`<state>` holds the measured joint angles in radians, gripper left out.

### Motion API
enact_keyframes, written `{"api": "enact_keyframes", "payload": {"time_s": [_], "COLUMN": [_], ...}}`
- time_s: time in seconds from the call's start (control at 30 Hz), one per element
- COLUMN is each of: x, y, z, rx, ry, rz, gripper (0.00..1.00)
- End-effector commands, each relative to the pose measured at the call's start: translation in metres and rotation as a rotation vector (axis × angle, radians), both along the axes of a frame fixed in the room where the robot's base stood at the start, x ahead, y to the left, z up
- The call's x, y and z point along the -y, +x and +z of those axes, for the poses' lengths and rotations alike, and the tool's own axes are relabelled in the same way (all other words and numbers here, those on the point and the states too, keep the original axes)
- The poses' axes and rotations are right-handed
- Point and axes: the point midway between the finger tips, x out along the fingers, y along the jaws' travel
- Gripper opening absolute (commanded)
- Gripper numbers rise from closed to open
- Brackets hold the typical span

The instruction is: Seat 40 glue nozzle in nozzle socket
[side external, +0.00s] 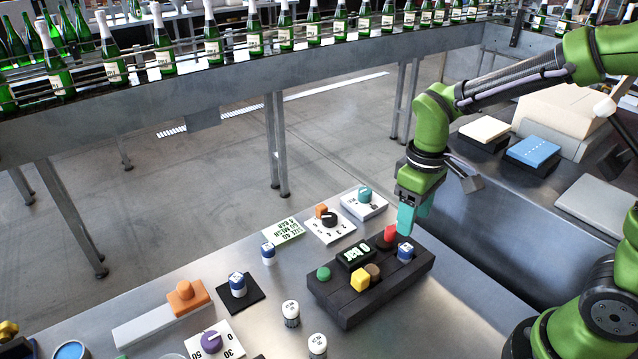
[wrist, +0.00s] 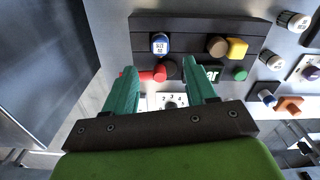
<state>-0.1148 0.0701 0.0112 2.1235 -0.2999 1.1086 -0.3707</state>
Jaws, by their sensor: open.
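A blue-and-white glue nozzle (side external: 405,251) stands upright in the right end of the dark block (side external: 345,312); it also shows in the wrist view (wrist: 160,43) with size lettering on its top that I cannot read surely. The block's nozzle socket is hidden if this nozzle fills it. Two similar blue-topped nozzles stand apart: one on the bare table (side external: 268,254), one on a black pad (side external: 238,286). Which is size 40 I cannot tell. My gripper (side external: 409,228) is open with nothing between its teal fingers, above the block's back edge, near the red part (side external: 390,233).
The block also carries a green knob (side external: 323,273), yellow cube (side external: 360,281), brown knob (side external: 373,271) and display (side external: 355,254). A card (side external: 283,232) reads SIZE 40. White dial plates stand behind; white-topped nozzles (side external: 291,313) stand in front.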

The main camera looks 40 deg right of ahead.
Motion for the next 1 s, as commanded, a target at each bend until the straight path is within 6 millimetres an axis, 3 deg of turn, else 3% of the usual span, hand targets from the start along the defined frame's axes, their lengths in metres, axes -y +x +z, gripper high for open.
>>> {"api": "enact_keyframes", "payload": {"time_s": [0.1, 0.37, 0.7, 1.0], "x": [0.0, 0.001, 0.006, 0.007], "y": [0.0, -0.004, -0.054, -0.079], "z": [0.022, 0.047, 0.096, 0.11], "rx": [0.004, 0.024, 0.373, 0.557], "ry": [0.001, 0.01, 0.202, 0.339], "rz": [0.0, -0.02, -0.343, -0.525], "gripper": [0.56, 0.56, 0.56, 0.56]}}
